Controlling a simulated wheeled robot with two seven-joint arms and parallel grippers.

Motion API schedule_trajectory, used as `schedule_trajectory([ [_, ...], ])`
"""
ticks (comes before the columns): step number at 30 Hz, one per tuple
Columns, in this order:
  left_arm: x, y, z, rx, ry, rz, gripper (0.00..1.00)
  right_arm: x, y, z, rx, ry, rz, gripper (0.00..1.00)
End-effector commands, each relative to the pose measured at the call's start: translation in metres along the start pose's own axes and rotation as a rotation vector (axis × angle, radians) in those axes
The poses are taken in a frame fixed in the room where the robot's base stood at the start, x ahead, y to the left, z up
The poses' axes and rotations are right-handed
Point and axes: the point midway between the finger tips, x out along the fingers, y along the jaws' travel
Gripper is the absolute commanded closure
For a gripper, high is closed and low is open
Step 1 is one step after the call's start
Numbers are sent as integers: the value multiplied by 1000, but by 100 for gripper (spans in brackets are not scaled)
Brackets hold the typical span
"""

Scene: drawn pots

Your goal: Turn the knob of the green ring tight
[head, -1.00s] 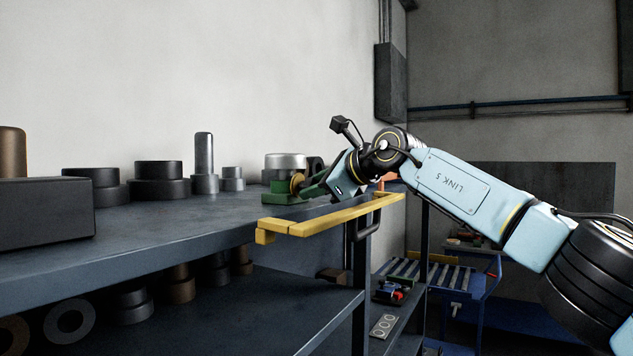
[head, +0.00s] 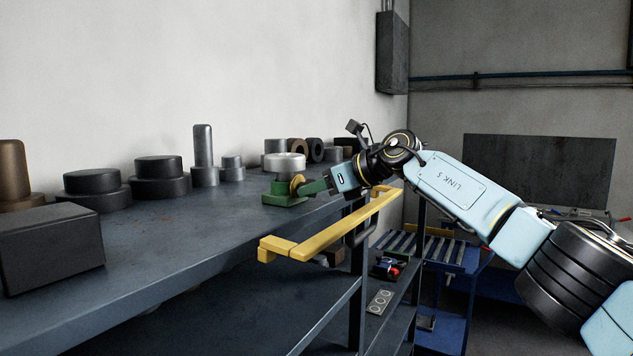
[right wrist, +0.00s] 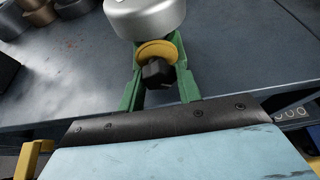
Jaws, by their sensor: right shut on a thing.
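The green ring (head: 284,200) stands on the dark bench top near its right edge, around a silver cylinder (head: 286,162). In the right wrist view the cylinder (right wrist: 145,15) is at the top. The ring's knob has a brass disc (head: 297,184) facing the gripper; the disc (right wrist: 158,52) also shows in the right wrist view, with a black piece (right wrist: 157,73) in front of it. My right gripper (head: 305,187) has its green fingers on either side of the disc, shut on the knob. The fingertips (right wrist: 157,55) partly merge with the green ring. My left gripper is not in view.
A yellow rail (head: 330,229) runs along the bench's right end, below my right arm. Dark and metal cylinders (head: 158,177) stand along the wall, and a dark block (head: 50,250) is at front left. The middle of the bench top is clear.

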Motion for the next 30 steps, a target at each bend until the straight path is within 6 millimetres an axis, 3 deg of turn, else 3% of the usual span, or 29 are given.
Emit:
schedule_trajectory([
  [13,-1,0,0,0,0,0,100,0,0,2,11,-5,3,89],
  [14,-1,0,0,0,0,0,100,0,0,2,11,-5,3,62],
  [15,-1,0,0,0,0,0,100,0,0,2,11,-5,3,57],
  [25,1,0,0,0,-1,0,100,-2,0,0,9,-3,3,57],
  [30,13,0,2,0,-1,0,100,-20,-1,-2,8,-5,1,57],
])
